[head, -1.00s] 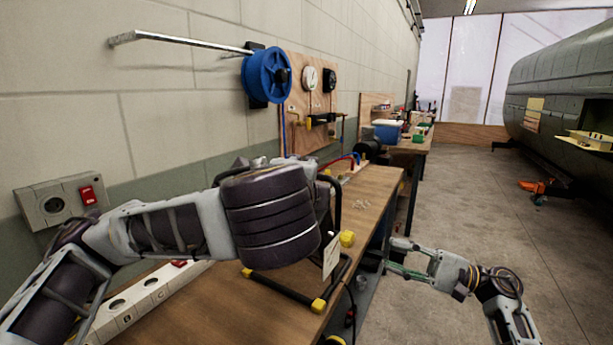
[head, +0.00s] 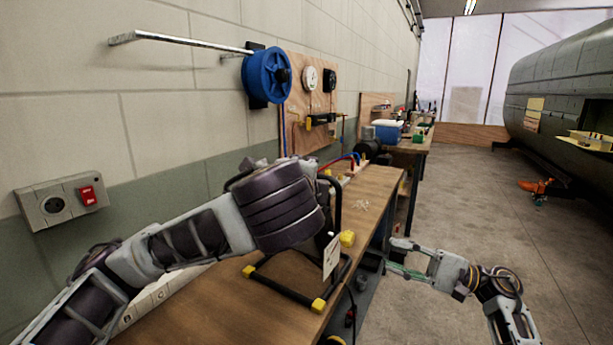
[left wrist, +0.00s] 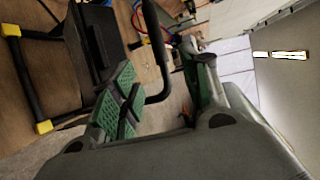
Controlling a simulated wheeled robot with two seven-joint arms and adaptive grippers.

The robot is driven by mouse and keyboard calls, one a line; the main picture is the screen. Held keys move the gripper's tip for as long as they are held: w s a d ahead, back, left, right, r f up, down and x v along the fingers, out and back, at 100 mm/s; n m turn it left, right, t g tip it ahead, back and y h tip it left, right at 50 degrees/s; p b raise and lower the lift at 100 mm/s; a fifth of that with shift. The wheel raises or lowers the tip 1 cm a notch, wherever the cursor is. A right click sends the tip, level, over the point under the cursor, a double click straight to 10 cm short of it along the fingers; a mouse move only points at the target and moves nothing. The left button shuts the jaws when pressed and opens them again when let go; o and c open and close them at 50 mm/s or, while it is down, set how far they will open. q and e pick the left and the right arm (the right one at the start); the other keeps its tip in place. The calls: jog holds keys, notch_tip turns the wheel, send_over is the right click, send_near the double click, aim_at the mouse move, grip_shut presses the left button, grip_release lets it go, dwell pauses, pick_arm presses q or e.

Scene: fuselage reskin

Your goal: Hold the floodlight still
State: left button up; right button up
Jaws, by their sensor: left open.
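The floodlight stands on the wooden bench, with a black tubular frame (head: 285,288), yellow end caps and a white tag (head: 331,257). My left forearm and wrist cover much of it in the head view, and my left gripper is hidden there. In the left wrist view my left gripper (left wrist: 163,80) is open, its green-padded fingers apart. The floodlight's black bent handle (left wrist: 153,45) passes between or just beyond the fingers; I cannot tell whether it touches them. The dark lamp body (left wrist: 92,42) is left of it. My right gripper (head: 388,258) is open and empty beside the bench.
The bench (head: 225,305) runs along the wall, with a white socket strip (head: 150,300) partly under my left arm. A blue reel (head: 267,77) hangs on the wall. A second bench (head: 410,147) stands farther back. The floor (head: 470,195) to the right is largely clear.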

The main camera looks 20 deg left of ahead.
pick_arm(q)
jog(key=shift+x, duration=4.45)
grip_shut()
